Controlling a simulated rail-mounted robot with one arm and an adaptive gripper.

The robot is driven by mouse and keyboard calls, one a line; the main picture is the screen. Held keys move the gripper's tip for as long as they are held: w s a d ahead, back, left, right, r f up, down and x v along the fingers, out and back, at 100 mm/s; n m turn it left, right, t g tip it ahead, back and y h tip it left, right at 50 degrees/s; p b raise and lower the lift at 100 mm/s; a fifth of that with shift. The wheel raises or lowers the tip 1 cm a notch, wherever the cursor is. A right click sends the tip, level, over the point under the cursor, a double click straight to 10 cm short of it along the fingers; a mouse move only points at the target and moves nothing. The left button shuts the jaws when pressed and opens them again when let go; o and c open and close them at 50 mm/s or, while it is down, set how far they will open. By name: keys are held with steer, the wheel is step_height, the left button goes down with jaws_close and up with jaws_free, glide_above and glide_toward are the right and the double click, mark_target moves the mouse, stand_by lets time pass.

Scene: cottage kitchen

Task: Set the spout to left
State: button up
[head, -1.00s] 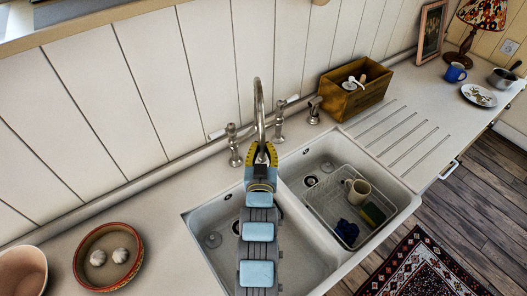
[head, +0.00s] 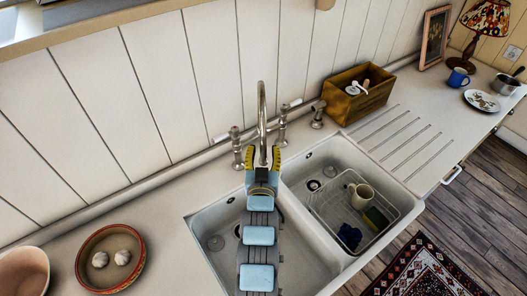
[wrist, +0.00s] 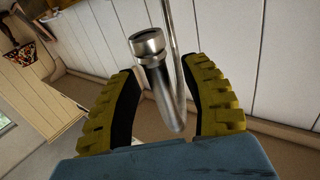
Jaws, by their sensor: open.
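The tall metal spout (head: 262,112) rises behind the double sink, and its curved end comes forward near the divider between the basins. My gripper (head: 263,158) is open, with its yellow-backed fingers on either side of the spout's lower front part. In the wrist view the spout's round nozzle (wrist: 148,43) and metal tube show in the gap between the fingers of my gripper (wrist: 163,80). The right finger looks close to the tube; I cannot tell whether it touches.
Two tap handles (head: 237,147) (head: 282,125) stand close on either side of the spout. The right basin holds a wire rack (head: 325,215) with a mug (head: 361,195). A wooden box (head: 372,100) stands behind right. A bowl with garlic (head: 85,272) sits at left.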

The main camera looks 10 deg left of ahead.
steer(key=shift+s, duration=0.2)
steer(key=s+d, duration=0.1)
steer(key=s, duration=0.6)
steer(key=shift+d, duration=0.15)
stand_by(0.4)
